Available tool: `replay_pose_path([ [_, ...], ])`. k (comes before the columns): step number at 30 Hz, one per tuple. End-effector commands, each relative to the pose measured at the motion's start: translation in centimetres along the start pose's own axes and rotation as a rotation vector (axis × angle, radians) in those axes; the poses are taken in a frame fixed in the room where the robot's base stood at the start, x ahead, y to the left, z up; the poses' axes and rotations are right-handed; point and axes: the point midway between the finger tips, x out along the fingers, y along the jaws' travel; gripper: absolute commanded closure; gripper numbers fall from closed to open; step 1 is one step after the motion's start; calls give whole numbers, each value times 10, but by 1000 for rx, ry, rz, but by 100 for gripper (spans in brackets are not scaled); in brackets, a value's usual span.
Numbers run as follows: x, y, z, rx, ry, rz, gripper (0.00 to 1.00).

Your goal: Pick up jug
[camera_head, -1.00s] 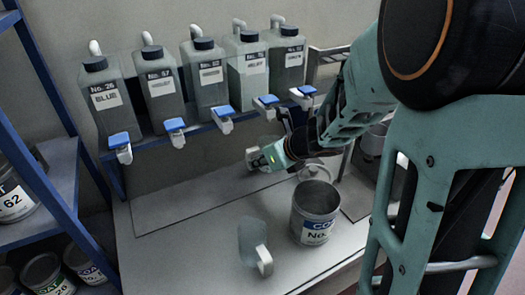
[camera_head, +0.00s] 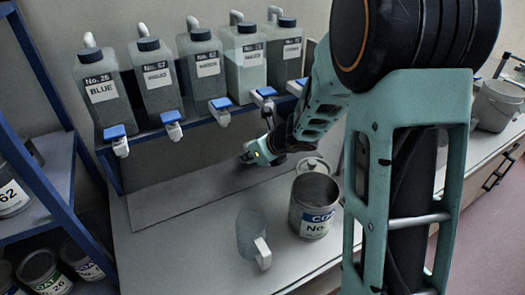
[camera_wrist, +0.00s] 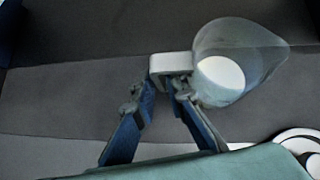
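A clear jug with a white handle (camera_head: 250,238) stands on the light grey worktop (camera_head: 185,262), left of the large can. In the wrist view the jug (camera_wrist: 252,62) is right of centre, with its white handle (camera_wrist: 170,65) just beyond my fingertips. My gripper (camera_head: 247,158) is farther back than the jug in the head view, apart from it, pointing left. In the wrist view my gripper (camera_wrist: 163,90) shows two blue fingers with an empty gap between the tips. Contact with the handle does not show.
A large open can (camera_head: 314,222) stands right of the jug, with a round lid (camera_head: 313,166) behind it. Several labelled bottles with taps line a blue rack (camera_head: 200,122) at the back. A shelf of cans (camera_head: 42,205) is on the left. Worktop left of the jug is clear.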

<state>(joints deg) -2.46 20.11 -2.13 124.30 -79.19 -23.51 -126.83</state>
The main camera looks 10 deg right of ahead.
Motion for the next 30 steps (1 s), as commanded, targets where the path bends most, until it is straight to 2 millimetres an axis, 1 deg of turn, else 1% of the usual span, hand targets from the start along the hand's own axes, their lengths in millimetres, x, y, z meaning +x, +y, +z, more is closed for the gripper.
replay_pose_path([
  [1,0,0,0,0,0,0,96],
  [2,0,0,0,0,0,0,99],
  [3,0,0,0,0,0,0,100],
  [20,-2,0,0,0,-1,-1,100],
  [26,-10,-1,1,2,-2,-2,100],
  [30,-21,-1,1,1,-2,-2,100],
])
